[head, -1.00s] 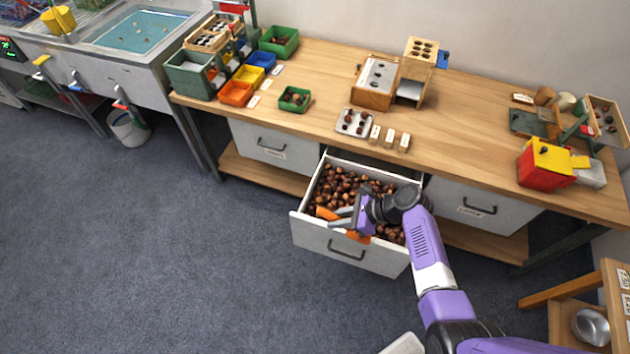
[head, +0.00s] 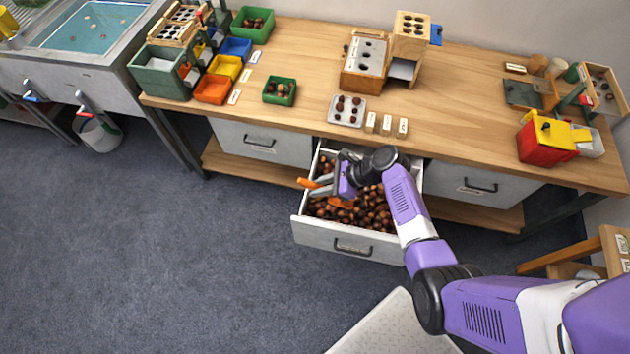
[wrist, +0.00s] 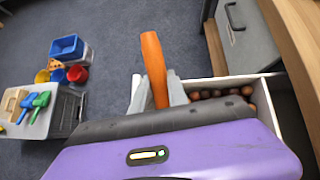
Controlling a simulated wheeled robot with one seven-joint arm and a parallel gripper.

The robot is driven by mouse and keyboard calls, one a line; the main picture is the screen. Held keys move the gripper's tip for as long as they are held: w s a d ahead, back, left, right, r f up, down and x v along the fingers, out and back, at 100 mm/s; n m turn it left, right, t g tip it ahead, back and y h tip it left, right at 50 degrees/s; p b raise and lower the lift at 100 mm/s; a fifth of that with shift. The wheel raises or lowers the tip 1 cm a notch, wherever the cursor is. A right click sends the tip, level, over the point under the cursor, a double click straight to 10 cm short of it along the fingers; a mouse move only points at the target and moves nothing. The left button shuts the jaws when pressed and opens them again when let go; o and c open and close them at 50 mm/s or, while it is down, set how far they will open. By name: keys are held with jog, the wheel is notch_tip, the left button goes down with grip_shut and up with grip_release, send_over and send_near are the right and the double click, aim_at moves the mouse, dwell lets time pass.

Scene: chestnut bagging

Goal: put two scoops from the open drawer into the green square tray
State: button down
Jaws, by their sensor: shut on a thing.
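The open drawer (head: 299,222) is pulled out under the table and holds many brown chestnuts (head: 365,212). My gripper (head: 324,186) is over the drawer's left side, shut on the scoop's orange handle (head: 308,183). An orange part of the scoop (head: 341,203) shows just below the gripper, by the chestnuts; I cannot tell what it carries. In the wrist view the handle (wrist: 153,65) stands between the grey fingers. A small green square tray (head: 280,101) with a few chestnuts is on the table, behind and left of the drawer.
A larger green bin (head: 262,36) with chestnuts stands at the back left, near blue, yellow and orange bins (head: 212,90). A muffin-like metal plate (head: 347,111) and small wooden blocks (head: 387,125) lie behind the drawer. A wooden device (head: 365,65) stands farther back.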

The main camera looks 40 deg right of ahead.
aim_at(351, 202)
jog(key=s+d+f+g+h, duration=0.1)
jog(key=s+d+f, duration=0.1)
jog(key=f, duration=0.1)
jog(key=s+d+f+g+h, duration=0.1)
jog(key=s+d+f, duration=0.1)
jog(key=f, duration=0.1)
jog(key=s+d+f+g+h+b, duration=0.1)
jog(key=s+d+f+g+h, duration=0.1)
jog(key=d+f, duration=0.1)
jog(key=shift+s+f, duration=0.4)
jog(key=shift+f, duration=0.15)
jog(key=shift+w+a+r+p, duration=0.1)
jog(key=shift+a+r+p, duration=0.05)
jog(key=shift+r+p, duration=0.25)
jog(key=shift+w+a+r+p, duration=0.1)
jog(key=shift+r+p, duration=0.2)
jog(key=shift+r, duration=0.1)
jog(key=shift+w+a+r+g+h, duration=0.15)
jog(key=shift+r+g+h, duration=0.05)
jog(key=shift+r, duration=0.25)
jog(key=shift+w+a+r+g+h, duration=0.1)
jog(key=shift+a+r+g+h, duration=0.1)
jog(key=shift+r, duration=0.25)
dwell(0.4)
